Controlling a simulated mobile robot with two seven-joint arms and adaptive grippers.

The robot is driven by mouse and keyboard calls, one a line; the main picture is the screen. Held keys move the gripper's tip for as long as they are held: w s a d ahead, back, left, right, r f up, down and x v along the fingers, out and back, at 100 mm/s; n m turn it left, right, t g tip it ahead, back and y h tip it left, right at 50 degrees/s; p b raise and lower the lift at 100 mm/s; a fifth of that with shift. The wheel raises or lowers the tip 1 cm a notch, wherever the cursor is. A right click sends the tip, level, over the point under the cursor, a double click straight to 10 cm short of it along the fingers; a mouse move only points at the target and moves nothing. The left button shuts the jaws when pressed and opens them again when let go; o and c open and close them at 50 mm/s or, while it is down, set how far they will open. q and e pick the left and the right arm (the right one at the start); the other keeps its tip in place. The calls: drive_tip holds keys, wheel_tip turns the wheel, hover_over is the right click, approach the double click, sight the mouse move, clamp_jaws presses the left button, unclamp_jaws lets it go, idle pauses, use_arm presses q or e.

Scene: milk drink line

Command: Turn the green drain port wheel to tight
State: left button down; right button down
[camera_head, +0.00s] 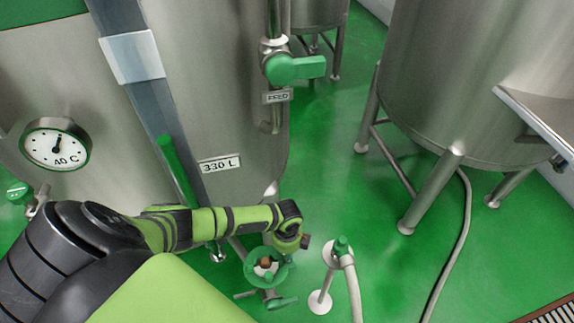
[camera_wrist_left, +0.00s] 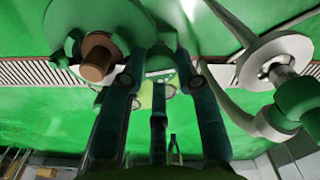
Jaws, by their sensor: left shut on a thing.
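The green drain port wheel (camera_head: 256,275) is low in the middle of the head view, beside the foot of the near tank. The fingers partly hide the rim, and I cannot read any tight mark. My right gripper is out of view.
The near steel tank (camera_head: 225,100) stands close behind my arm, with a dial (camera_head: 56,144) and a green valve handle (camera_head: 294,68). A small green lever (camera_head: 282,302) sits just below the wheel. A standing pipe with a hose (camera_head: 343,255) is close on the right.

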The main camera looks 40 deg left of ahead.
use_arm(q)
drive_tip(key=shift+s+a+f+m, duration=0.1)
drive_tip(key=shift+m, duration=1.4)
drive_tip(key=c, duration=0.9)
unclamp_jaws()
drive_tip(key=shift+r, duration=0.35)
wheel_tip(320, 180, up, 7)
drive_tip(key=shift+f, duration=0.1)
